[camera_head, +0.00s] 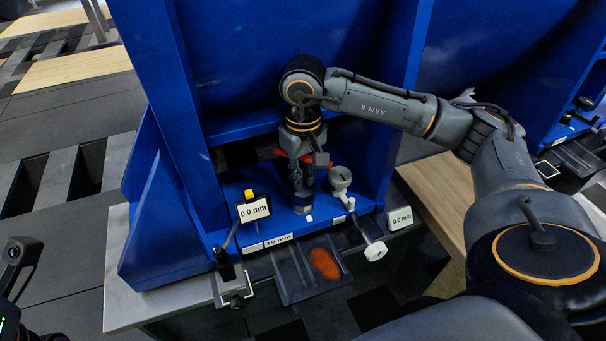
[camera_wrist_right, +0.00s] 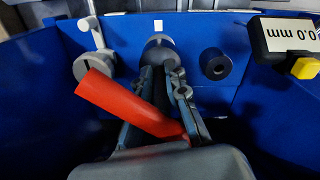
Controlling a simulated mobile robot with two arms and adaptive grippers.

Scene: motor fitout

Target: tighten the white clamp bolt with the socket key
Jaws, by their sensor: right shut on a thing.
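My right gripper (camera_head: 302,181) points down at the blue fixture's ledge, shut on the socket key. The key's red handle (camera_wrist_right: 122,100) slants out to the left of the fingers in the right wrist view; a bit of red also shows in the head view (camera_head: 281,152). Below the fingertips, a grey round end (camera_head: 303,208) stands at the ledge, close to a small white tag (camera_head: 309,218). I cannot tell whether the key is seated on a bolt. The white clamp bolt is not clearly visible and may be hidden under this end.
A pale slotted round part (camera_head: 341,178) stands right of the gripper, with a white knob (camera_head: 375,251) in front. A 0.0 mm display (camera_head: 254,210) stands left and another (camera_head: 400,218) right. Blue walls enclose the back and sides. A dark hole (camera_wrist_right: 214,64) is beside the fingers.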

